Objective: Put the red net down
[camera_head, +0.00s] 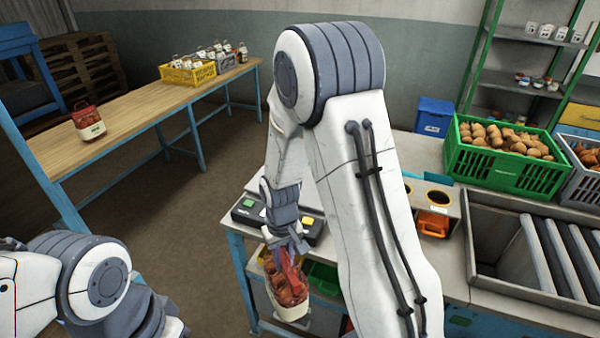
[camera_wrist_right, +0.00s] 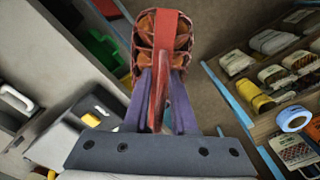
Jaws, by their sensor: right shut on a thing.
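The red net (camera_head: 288,283) is a mesh bag with brownish-orange contents and a pale band low on it. My right gripper (camera_head: 290,247) is shut on its red top, and the net hangs below the fingers beside the front edge of the grey workbench. In the right wrist view the net (camera_wrist_right: 162,45) shows past the fingers (camera_wrist_right: 160,95), with a red strip between them. Another red net (camera_head: 88,120) with a white label stands on the wooden table at the left. My left arm shows at the lower left; its fingers are out of view.
The wooden table (camera_head: 150,105) has wide bare room around the standing net. Yellow and grey crates of jars (camera_head: 188,72) stand at its far end. A green crate of potatoes (camera_head: 505,160) and a roller section (camera_head: 560,255) occupy the right workbench.

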